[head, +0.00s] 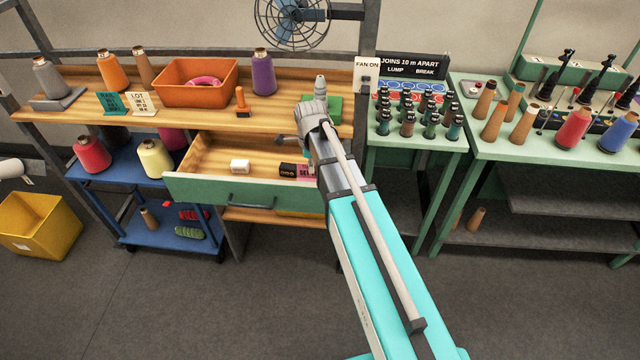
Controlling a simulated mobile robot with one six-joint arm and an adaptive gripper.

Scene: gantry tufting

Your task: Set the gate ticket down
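A pink card with dark lettering (306,172), which may be the gate ticket, shows in the open drawer area next to a small dark block (287,170). My forearm covers its right part, and I cannot tell whether it rests on the drawer floor or is held. The open wooden drawer (215,190) has a green front. My arm reaches up over the drawer's right end. A dark part (290,137) beside my wrist may be my gripper. Its fingers are hidden or too small to make out.
The shelf above holds an orange bin (195,82), yarn cones, an orange stamp-like item (242,102) and two small signs (142,102). A green rack of dark spools (408,125) stands right of my arm.

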